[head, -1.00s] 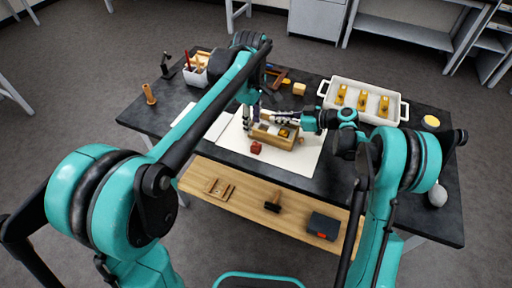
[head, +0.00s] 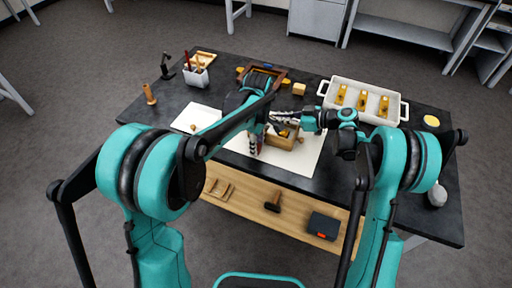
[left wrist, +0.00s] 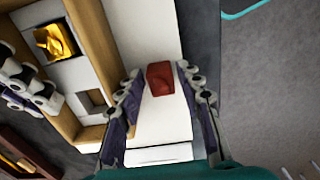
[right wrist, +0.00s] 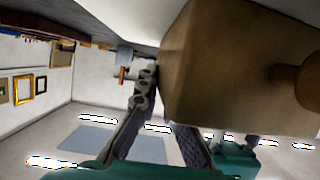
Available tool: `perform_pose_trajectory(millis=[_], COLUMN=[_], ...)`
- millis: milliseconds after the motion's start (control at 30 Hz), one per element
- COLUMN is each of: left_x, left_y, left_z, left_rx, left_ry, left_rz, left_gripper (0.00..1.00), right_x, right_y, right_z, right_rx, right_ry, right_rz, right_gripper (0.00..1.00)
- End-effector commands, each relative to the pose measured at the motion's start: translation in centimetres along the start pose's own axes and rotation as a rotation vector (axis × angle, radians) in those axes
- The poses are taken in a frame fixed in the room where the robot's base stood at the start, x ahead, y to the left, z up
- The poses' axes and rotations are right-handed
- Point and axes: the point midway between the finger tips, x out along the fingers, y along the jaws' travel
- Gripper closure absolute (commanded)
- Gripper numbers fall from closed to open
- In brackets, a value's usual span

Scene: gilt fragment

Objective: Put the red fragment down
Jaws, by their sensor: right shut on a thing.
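The red fragment (left wrist: 160,78) lies on the white sheet (left wrist: 150,32) in the left wrist view, between and just beyond my left fingertips. My left gripper (left wrist: 163,98) is open, with a gap on both sides of the fragment. In the head view the left gripper (head: 254,146) is low over the sheet beside the wooden box, and hides the fragment. My right gripper (head: 306,122) is shut on the wooden box (head: 284,142) at its far side. The box's side and round knob fill much of the right wrist view (right wrist: 235,70).
The box, also in the left wrist view (left wrist: 98,45), holds a gold piece (left wrist: 55,40) beside a square recess. A white tray (head: 328,98) with gold pieces stands at the back right. A pen holder (head: 197,77) stands at the back left. The lower shelf (head: 250,200) holds a mallet.

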Motion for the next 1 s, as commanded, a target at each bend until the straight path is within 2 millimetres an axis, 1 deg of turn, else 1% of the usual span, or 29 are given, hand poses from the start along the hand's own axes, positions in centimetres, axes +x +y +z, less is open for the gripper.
perform_pose_trajectory(millis=[100,267,367,400,533,567,767,867,1000], left_x=[0.5,0.5,0.5,0.5,0.5,0.5,0.2,-1.0,-3.9], left_y=[0.0,0.0,0.0,0.0,0.0,0.0,0.0,0.0,0.0], left_z=[0.0,0.0,0.0,0.0,0.0,0.0,0.0,0.0,0.0], left_rx=[0.0,0.0,0.0,0.0,0.0,0.0,0.0,0.0,0.0], left_ry=[0.0,0.0,0.0,0.0,0.0,0.0,0.0,0.0,0.0], left_rz=[0.0,0.0,0.0,0.0,0.0,0.0,0.0,0.0,0.0], left_gripper=[0.64,0.64,0.88,0.97,0.97,1.0,1.0,1.0,1.0], right_x=[0.0,0.0,0.0,0.0,0.0,0.0,0.0,0.0,0.0], right_y=[0.0,0.0,0.0,0.0,0.0,0.0,0.0,0.0,0.0], right_z=[0.0,0.0,0.0,0.0,0.0,0.0,0.0,0.0,0.0], right_rx=[0.0,0.0,0.0,0.0,0.0,0.0,0.0,0.0,0.0], right_ry=[0.0,0.0,0.0,0.0,0.0,0.0,0.0,0.0,0.0], right_rz=[0.0,0.0,0.0,0.0,0.0,0.0,0.0,0.0,0.0], right_gripper=[1.0,1.0,1.0,1.0,1.0,1.0,1.0,1.0,1.0])
